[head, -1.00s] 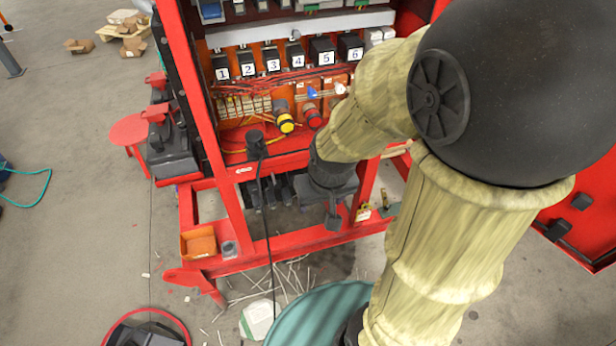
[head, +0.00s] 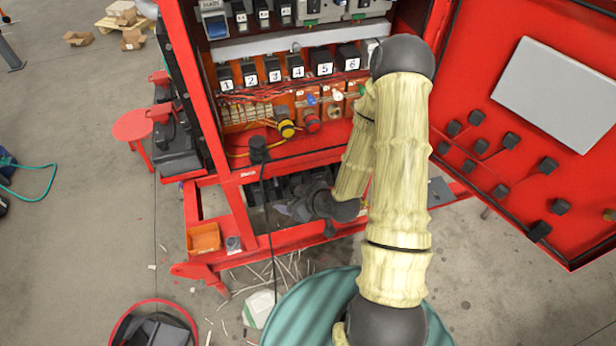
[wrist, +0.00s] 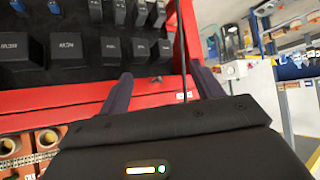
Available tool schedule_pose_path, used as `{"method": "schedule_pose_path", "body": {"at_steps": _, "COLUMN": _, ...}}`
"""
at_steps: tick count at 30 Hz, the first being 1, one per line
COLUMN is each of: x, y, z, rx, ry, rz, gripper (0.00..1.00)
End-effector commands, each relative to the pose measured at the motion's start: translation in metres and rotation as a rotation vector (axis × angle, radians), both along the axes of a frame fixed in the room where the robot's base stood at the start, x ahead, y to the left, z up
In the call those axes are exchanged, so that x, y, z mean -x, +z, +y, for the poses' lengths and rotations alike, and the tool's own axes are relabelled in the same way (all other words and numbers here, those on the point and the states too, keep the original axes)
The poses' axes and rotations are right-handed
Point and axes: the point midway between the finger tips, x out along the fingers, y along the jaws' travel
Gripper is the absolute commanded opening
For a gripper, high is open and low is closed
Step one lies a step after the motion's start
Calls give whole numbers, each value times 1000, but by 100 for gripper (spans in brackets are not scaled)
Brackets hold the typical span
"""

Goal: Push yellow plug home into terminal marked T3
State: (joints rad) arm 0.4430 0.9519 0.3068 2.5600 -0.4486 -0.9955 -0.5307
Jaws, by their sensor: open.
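A yellow-and-black round plug (head: 286,129) shows in the head view at the lower part of the open red cabinet, beside a red round one (head: 311,122). How deep it sits cannot be told. No T3 mark is readable. My gripper (wrist: 162,88) is open in the wrist view, with nothing seen held between its two dark fingers. In the head view my arm reaches down to the lower opening of the cabinet frame, below and right of the yellow plug, and my gripper is hard to make out there. The yellow plug is not recognisable in the wrist view.
A black connector (head: 258,150) with a hanging cable stands on the cabinet's front edge. Black blocks numbered 1 to 6 (head: 275,76) line the shelf above. The open red door (head: 480,110) is on the right. An orange bin (head: 203,238) sits on the lower frame.

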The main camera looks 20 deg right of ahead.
Motion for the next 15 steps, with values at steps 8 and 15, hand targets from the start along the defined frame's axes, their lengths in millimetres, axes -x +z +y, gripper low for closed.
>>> {"method": "schedule_pose_path", "body": {"at_steps": 8, "x": -3, "y": 21, "z": 13, "rx": -213, "ry": -107, "rz": -263, "gripper": 66}}
{"method": "schedule_pose_path", "body": {"at_steps": 15, "x": 0, "y": 53, "z": -7, "rx": -353, "ry": -354, "rz": -498, "gripper": 66}}
